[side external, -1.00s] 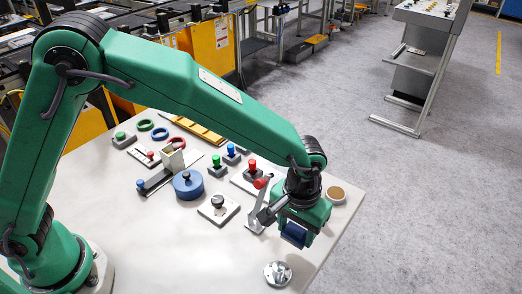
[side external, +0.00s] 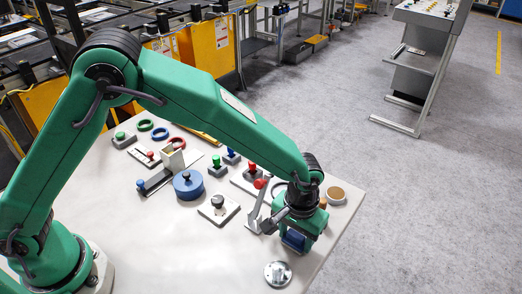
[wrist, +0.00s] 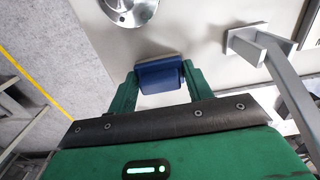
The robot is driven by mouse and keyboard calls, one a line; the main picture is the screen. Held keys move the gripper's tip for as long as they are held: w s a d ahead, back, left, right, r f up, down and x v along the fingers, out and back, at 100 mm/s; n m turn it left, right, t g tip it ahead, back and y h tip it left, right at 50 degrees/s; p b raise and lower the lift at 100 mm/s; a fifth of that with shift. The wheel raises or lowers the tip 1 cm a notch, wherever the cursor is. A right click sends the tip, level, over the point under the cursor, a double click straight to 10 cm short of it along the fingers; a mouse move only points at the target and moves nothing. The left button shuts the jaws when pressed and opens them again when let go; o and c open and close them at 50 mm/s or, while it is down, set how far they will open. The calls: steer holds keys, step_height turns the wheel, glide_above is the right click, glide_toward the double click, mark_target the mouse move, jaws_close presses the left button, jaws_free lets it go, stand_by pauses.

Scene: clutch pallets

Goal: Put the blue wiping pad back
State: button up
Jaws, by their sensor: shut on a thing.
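The blue wiping pad (side external: 293,241) is in my gripper (side external: 296,236) near the right edge of the white table. The pad also shows in the wrist view (wrist: 162,76), clasped between my two green fingers (wrist: 160,85). My gripper is shut on it. The pad is low over the table; I cannot tell whether it touches the surface. Part of it is hidden by my gripper in the side view.
A silver round fitting (side external: 277,273) stands near the table's front corner. Several knobbed blocks and a blue round pot (side external: 188,185) stand further left.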

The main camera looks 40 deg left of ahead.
mark_target(296, 234)
steer(key=shift+f, duration=0.1)
steer(key=o, duration=0.9)
steer(key=shift+o, duration=0.2)
step_height(296, 234, up, 12)
steer(key=shift+r, duration=0.2)
stand_by(0.6)
